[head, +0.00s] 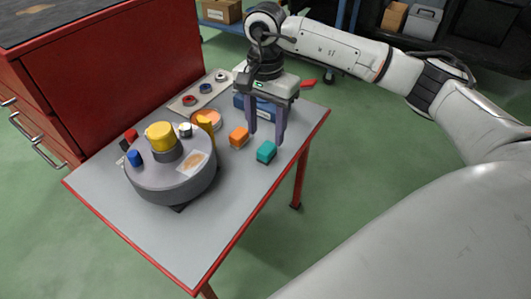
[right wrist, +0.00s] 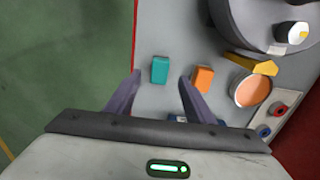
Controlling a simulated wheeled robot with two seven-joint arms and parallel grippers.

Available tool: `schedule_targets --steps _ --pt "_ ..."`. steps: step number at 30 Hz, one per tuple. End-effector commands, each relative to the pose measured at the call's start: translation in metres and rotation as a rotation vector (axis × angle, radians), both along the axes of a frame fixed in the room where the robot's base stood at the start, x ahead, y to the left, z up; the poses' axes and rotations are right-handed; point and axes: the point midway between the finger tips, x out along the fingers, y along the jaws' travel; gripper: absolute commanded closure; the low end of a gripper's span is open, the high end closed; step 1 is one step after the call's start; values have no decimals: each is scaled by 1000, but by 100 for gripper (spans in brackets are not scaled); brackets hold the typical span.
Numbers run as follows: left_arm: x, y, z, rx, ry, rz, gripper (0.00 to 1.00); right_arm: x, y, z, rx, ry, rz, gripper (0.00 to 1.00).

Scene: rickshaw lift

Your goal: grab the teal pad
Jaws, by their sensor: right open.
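The teal pad (head: 266,152) is a small block on the grey table top, near its right edge. In the right wrist view the teal pad (right wrist: 160,70) lies ahead of the fingertips, between their lines. My right gripper (head: 266,138) points down above the table with its fingers apart and empty; in the right wrist view the gripper (right wrist: 160,78) has the orange block just outside its right finger. The orange block (head: 239,137) sits left of the teal pad, apart from it. My left gripper is not in view.
A round grey drum (head: 172,185) with a yellow knob (head: 161,137) stands on the table (head: 215,240) at left. An orange dish (head: 207,119), a blue box (head: 243,107) and a board with rings (head: 203,92) lie behind. A red cabinet (head: 120,75) adjoins the table. The front table is clear.

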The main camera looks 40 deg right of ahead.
Motion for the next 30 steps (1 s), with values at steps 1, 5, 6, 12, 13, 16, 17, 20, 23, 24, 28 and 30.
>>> schedule_targets --steps 1,5,6,12,13,16,17,20,23,24,28,30 --pt "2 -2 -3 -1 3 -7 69 0 0 -11 0 2 -1 52" --pt "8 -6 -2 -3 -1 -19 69 0 0 -23 1 1 -1 52" --pt "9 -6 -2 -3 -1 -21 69 0 -1 -27 1 2 -1 52" --pt "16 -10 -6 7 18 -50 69 1 -5 -58 2 1 0 52" --pt "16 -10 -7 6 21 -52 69 1 -4 -62 3 1 0 52" --pt "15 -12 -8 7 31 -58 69 1 -4 -69 3 1 0 52" --pt "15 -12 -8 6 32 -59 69 1 -4 -70 3 1 -1 52" --pt "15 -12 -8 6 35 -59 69 1 -4 -70 2 0 0 52" --pt "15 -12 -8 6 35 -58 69 1 -4 -70 4 -1 0 52" --pt "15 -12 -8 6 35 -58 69 1 -4 -70 4 -1 0 53" --pt "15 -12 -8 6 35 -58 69 1 -4 -69 4 -1 0 75" --pt "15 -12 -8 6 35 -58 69 1 -4 -69 4 -1 0 87"
